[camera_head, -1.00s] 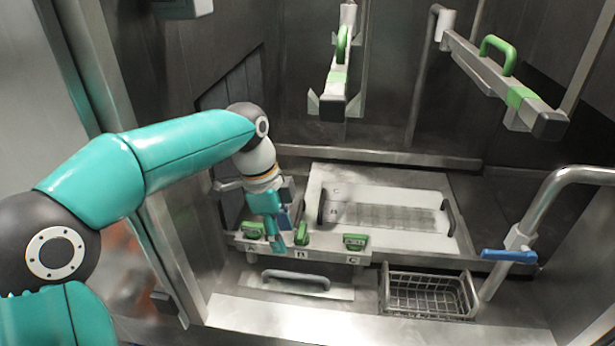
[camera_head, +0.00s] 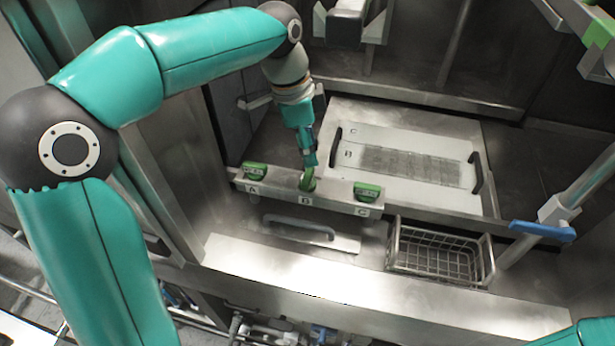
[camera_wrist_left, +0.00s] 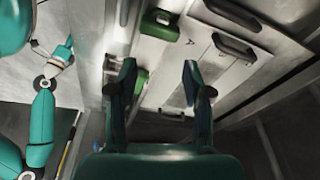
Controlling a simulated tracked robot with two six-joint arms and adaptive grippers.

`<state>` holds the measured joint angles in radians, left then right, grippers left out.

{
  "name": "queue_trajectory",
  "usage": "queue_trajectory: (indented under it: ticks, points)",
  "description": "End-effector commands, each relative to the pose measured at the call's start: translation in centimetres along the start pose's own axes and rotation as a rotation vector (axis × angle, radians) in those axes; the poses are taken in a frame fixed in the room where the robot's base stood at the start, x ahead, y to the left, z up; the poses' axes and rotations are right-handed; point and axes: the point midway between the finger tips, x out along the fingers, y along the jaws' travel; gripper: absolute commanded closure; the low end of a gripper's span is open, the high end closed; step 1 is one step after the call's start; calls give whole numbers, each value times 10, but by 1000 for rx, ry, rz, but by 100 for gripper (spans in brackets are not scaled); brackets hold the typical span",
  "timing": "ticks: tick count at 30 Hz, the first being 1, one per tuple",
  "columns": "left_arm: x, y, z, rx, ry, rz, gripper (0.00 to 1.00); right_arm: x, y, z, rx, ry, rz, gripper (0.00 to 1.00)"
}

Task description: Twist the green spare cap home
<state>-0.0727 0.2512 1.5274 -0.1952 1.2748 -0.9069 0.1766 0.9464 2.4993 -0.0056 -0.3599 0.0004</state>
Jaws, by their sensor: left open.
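Three green caps sit on a metal ledge with labels A, B and C. The A cap (camera_head: 255,170) and the C cap (camera_head: 367,192) lie with their grips along the ledge. The B cap (camera_head: 307,183) is partly covered by my left gripper (camera_head: 309,160), which points down at it from behind; I cannot tell whether they touch. In the left wrist view my left gripper (camera_wrist_left: 158,82) has its fingers apart. One green cap (camera_wrist_left: 157,24) shows beyond them and another (camera_wrist_left: 140,80) is beside the left finger. Which cap is the spare is not marked. My right gripper is not seen.
Behind the ledge lies a pale panel (camera_head: 400,140) with dark handles. In front are a plate with a grey handle (camera_head: 298,226) and a wire basket (camera_head: 440,254). A blue-levered pipe (camera_head: 542,229) stands at right.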

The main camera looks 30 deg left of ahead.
Motion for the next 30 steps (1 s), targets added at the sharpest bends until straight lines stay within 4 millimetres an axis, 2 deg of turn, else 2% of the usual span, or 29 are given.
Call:
queue_trajectory:
  ticks: [1, 6, 27, 30]
  points:
    - [7, 0, 1, -61, 2, -15, 50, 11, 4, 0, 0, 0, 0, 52]
    - [13, 0, 2, -288, 2, -61, 50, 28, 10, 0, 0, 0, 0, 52]
    - [36, 0, 7, -1223, 2, -250, 50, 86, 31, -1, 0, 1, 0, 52]
    - [51, 0, 12, -1238, 0, -252, 50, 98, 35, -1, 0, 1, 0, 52]
